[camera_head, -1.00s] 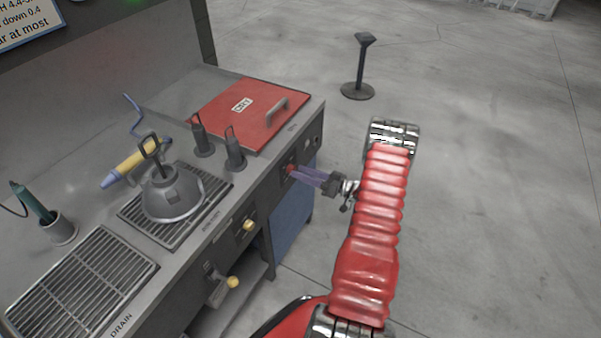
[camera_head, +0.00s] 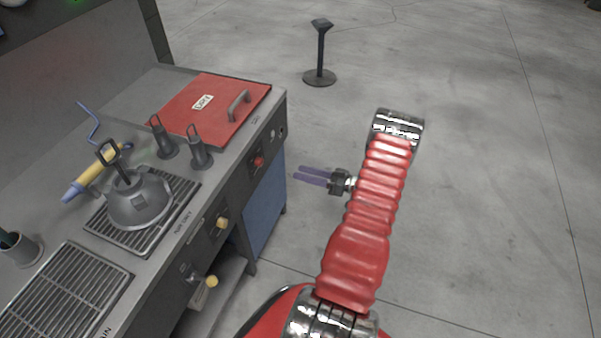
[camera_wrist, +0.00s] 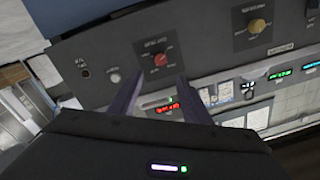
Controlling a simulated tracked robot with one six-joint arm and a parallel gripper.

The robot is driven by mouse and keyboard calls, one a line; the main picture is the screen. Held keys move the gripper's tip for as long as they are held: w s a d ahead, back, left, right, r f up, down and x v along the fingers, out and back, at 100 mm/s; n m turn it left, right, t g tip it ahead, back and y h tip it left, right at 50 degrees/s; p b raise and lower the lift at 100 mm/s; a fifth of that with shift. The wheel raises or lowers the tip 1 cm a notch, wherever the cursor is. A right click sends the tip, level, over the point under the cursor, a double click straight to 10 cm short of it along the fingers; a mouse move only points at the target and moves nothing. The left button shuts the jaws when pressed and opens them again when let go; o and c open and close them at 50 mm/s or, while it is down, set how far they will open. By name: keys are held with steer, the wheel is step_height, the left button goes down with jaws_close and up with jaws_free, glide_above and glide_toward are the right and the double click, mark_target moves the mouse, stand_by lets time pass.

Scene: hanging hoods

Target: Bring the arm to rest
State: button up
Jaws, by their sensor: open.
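My gripper (camera_head: 312,176) is open and empty, with its two purple fingers pointing left toward the bench front. It hangs in free air to the right of the bench (camera_head: 268,195), clear of the red knob (camera_head: 258,161) on the front panel. In the wrist view my gripper (camera_wrist: 155,100) has its fingers spread, with the red knob (camera_wrist: 160,59) beyond and between them. My red-sleeved arm reaches up from the bottom of the head view.
The bench carries a red lid (camera_head: 215,108), a grey hood (camera_head: 138,200) on a grate, two dark holders and a yellow-handled tool (camera_head: 95,178). Yellow knobs (camera_head: 222,222) stick out in front. A post stand (camera_head: 320,60) stands behind. The floor to the right is clear.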

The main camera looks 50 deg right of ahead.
stand_by(0.6)
steer(key=s+a+f+m+g+y, duration=0.2)
steer(key=s+a+f+m+g, duration=0.1)
steer(key=a+f+m+g, duration=0.25)
steer(key=s+a+r+m+g+y, duration=0.1)
steer(key=s+a+r+m+g, duration=0.2)
steer(key=a+r+g, duration=0.45)
steer(key=s+a+r+n+h, duration=0.2)
steer(key=a+r+n+h, duration=0.1)
steer(key=a+r, duration=0.7)
steer(key=s+a+r+n+t+h, duration=0.1)
steer(key=a+r+n+h, duration=0.2)
steer(key=a+r, duration=0.6)
steer(key=s+a+r+n+h, duration=0.2)
steer(key=a+r, duration=0.8)
steer(key=r, duration=0.5)
steer(key=shift+s+a+n+t+h, duration=0.35)
steer(key=shift+n+h, duration=0.2)
steer(key=shift+h, duration=0.35)
steer(key=shift+r, duration=0.1)
